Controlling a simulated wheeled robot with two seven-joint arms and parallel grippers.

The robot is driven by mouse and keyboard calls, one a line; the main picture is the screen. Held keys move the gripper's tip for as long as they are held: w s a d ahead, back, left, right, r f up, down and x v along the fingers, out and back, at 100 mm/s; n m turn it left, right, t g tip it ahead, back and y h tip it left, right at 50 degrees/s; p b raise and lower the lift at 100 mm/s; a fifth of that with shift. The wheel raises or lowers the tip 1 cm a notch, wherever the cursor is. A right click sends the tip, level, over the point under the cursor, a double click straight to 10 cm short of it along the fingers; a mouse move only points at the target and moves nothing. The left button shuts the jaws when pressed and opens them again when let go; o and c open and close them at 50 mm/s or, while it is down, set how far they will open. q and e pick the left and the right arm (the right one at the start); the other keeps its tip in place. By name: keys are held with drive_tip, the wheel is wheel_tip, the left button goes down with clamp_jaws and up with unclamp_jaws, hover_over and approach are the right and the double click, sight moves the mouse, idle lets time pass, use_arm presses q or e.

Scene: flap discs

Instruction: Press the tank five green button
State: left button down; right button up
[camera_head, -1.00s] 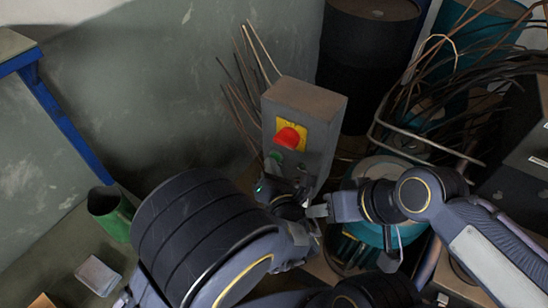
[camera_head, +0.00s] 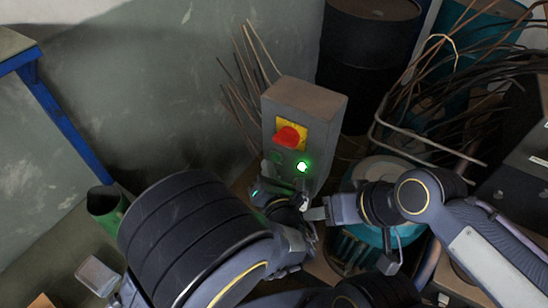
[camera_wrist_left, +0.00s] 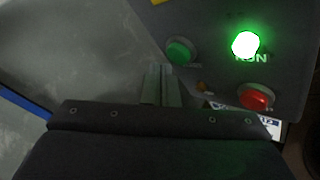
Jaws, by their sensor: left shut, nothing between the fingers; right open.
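A grey control box (camera_head: 296,120) stands upright, with a red knob (camera_head: 288,136) on a yellow plate. Below it a green button (camera_head: 277,157) sits left of a brightly lit green lamp (camera_head: 302,166). In the left wrist view the green button (camera_wrist_left: 181,51), the glowing lamp (camera_wrist_left: 245,44) marked RUN and a red button (camera_wrist_left: 256,96) show. My left gripper (camera_wrist_left: 160,77) is shut and empty, its tips just below the green button, seemingly apart from it. My right gripper (camera_head: 318,211) is open beside the box's lower right. No tank number is legible.
Thin rods (camera_head: 240,85) stand behind the box. A dark barrel (camera_head: 366,65) and tangled cables (camera_head: 425,100) are behind and to the right. A green container (camera_head: 106,204) and a small pale block (camera_head: 97,274) are at left.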

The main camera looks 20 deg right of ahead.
use_arm(q)
drive_tip(key=shift+s, duration=0.1)
drive_tip(key=s+a, duration=0.1)
drive_tip(key=a, duration=0.1)
drive_tip(key=s+a, duration=0.2)
idle(0.5)
drive_tip(key=shift+w, duration=0.1)
idle(0.6)
